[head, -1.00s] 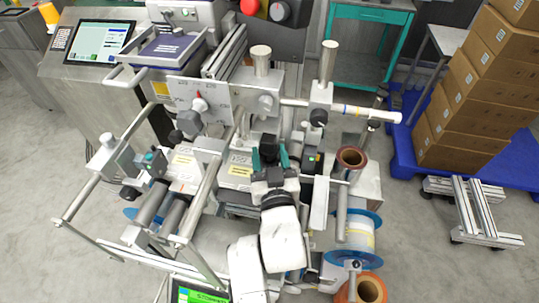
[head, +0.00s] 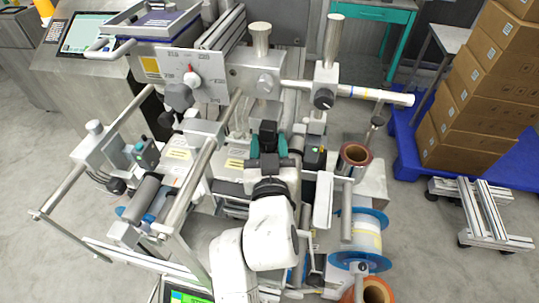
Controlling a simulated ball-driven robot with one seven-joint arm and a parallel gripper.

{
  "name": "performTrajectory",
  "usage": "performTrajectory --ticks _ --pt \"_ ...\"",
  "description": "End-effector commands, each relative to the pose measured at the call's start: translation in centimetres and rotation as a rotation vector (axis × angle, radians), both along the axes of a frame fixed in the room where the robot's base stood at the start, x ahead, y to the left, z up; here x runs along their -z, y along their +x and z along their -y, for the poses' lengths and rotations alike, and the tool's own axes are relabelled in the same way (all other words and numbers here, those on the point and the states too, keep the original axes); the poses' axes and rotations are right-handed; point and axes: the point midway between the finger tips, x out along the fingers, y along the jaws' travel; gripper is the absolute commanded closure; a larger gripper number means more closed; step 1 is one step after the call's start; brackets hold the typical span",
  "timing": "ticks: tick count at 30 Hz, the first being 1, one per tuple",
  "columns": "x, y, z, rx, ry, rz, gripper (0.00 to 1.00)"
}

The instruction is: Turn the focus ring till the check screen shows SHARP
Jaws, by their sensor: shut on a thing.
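My gripper (head: 268,147) shows at the middle of the head view, its teal fingers on either side of a black upright part. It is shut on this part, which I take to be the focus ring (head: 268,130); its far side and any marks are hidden. A small screen with a green area (head: 190,297) is cut off at the bottom edge, and its text is not readable. A larger pale screen (head: 85,34) stands at the upper left, also not readable.
The machine's rollers and metal rails (head: 190,205) surround my gripper closely. A blue-flanged reel (head: 360,238) and a brown-rimmed roll (head: 355,155) stand to the right. Stacked cartons (head: 475,100) are at the far right. Grey floor is free at the lower right.

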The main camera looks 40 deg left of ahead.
Motion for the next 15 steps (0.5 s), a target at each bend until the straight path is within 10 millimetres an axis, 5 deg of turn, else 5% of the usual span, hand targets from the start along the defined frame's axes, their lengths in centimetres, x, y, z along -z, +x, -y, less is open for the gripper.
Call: performTrajectory --ticks 15 --pt "-0.09 -0.36 0.06 0.040 0.009 -0.003 0.83"
